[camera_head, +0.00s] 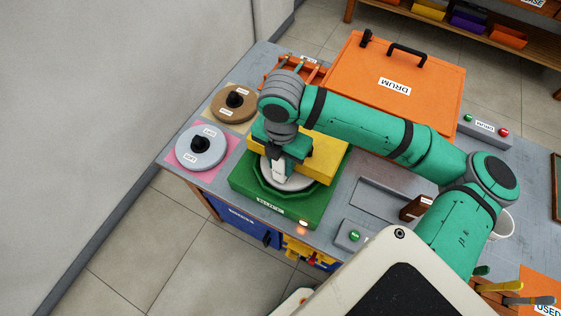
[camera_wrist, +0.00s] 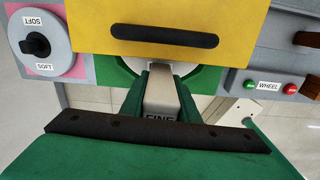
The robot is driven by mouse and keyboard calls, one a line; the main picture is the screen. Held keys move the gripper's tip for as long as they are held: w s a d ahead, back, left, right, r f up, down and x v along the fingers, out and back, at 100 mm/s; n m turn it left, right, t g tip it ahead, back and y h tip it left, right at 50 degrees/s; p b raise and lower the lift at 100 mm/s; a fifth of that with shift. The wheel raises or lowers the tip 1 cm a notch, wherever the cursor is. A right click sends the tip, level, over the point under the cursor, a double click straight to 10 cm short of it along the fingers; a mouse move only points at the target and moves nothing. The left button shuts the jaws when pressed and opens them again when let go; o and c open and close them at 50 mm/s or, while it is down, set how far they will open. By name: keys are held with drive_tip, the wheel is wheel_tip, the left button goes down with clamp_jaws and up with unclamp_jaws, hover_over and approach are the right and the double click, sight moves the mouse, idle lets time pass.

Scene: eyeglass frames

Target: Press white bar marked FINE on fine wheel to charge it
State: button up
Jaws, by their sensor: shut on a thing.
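The white bar marked FINE (camera_wrist: 160,105) is held between the fingers of my gripper (camera_wrist: 157,85) in the wrist view. In the head view the bar (camera_head: 278,171) points down over the pale wheel (camera_head: 294,182) in the green machine (camera_head: 290,210). My gripper (camera_head: 283,155) is shut on the bar. The bar's far end is over or against the wheel; I cannot tell whether they touch. A yellow cover (camera_head: 323,160) with a black handle hides much of the wheel, which also shows in the wrist view (camera_wrist: 188,68).
A grey SOFT wheel (camera_head: 214,152) and a brown wheel (camera_head: 228,112) lie at the left. The orange DRUM box (camera_head: 430,95) is behind my arm. A WHEEL panel (camera_wrist: 270,87) has green and red buttons.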

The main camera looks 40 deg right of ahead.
drive_tip(key=shift+f, duration=0.55)
idle(1.1)
drive_tip(key=shift+r, duration=0.1)
drive_tip(key=shift+w+r, duration=0.1)
drive_tip(key=shift+r, duration=4.3)
drive_tip(key=shift+a, duration=0.15)
drive_tip(key=shift+d, duration=0.2)
